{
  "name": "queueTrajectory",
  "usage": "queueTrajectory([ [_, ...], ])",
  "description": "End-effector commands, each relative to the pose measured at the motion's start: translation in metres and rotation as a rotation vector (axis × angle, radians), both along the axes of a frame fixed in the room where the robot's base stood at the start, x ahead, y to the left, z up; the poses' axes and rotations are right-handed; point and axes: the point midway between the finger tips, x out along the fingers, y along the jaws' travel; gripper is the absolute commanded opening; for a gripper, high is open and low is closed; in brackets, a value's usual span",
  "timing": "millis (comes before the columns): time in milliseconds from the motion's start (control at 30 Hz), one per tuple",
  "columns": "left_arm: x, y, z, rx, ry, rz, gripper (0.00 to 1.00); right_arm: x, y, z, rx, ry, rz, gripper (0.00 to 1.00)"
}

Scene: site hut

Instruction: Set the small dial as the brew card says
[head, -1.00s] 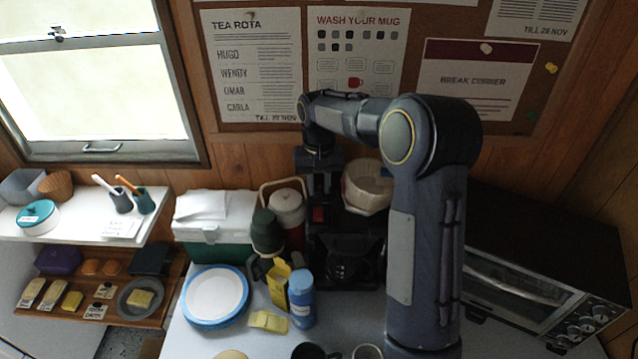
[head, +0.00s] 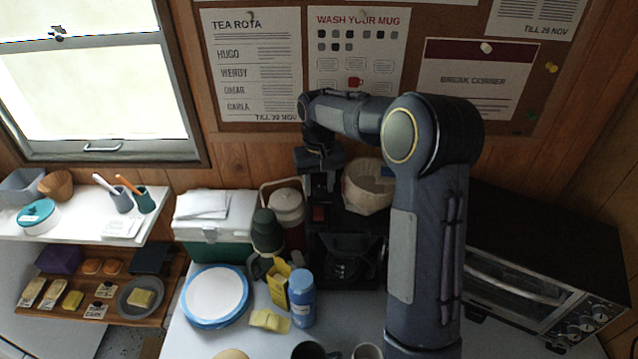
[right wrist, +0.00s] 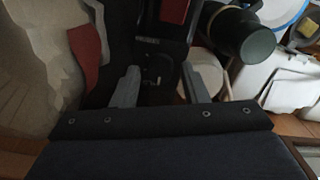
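The black coffee maker (head: 347,248) stands against the back wall, with a red switch (head: 319,214) on its front. In the right wrist view the red switch (right wrist: 174,11) is at the top, and a small round dark dial (right wrist: 157,68) lies below it. My right gripper (right wrist: 160,88) is open, its two grey fingers apart on either side of the dial; I cannot tell whether they touch it. In the head view the right gripper (head: 320,188) is at the top left of the coffee maker. I cannot make out the dial's setting or a readable brew card. My left gripper is out of view.
A dark green flask (head: 267,232), a yellow carton (head: 279,284) and a blue canister (head: 301,297) stand left of the coffee maker. A toaster oven (head: 530,290) stands at the right.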

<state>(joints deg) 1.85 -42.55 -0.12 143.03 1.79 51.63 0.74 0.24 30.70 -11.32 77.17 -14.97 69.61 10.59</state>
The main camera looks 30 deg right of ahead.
Motion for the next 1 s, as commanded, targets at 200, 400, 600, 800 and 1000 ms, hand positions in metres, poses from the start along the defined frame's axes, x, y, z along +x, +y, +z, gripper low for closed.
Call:
queueTrajectory([
  [200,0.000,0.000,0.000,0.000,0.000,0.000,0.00,0.000,0.000,-0.001,0.001,0.002,-0.001,0.45],
  [400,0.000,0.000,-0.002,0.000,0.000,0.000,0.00,0.000,0.000,0.007,0.000,0.000,-0.001,0.45],
  [600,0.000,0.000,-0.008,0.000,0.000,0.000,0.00,0.001,0.000,0.040,0.000,-0.003,0.000,0.45],
  [800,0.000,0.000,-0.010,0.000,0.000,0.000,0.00,0.001,0.000,0.069,0.000,-0.002,0.000,0.45],
  [1000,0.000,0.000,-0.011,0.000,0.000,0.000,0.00,0.000,0.000,0.078,0.000,0.001,0.000,0.45],
])
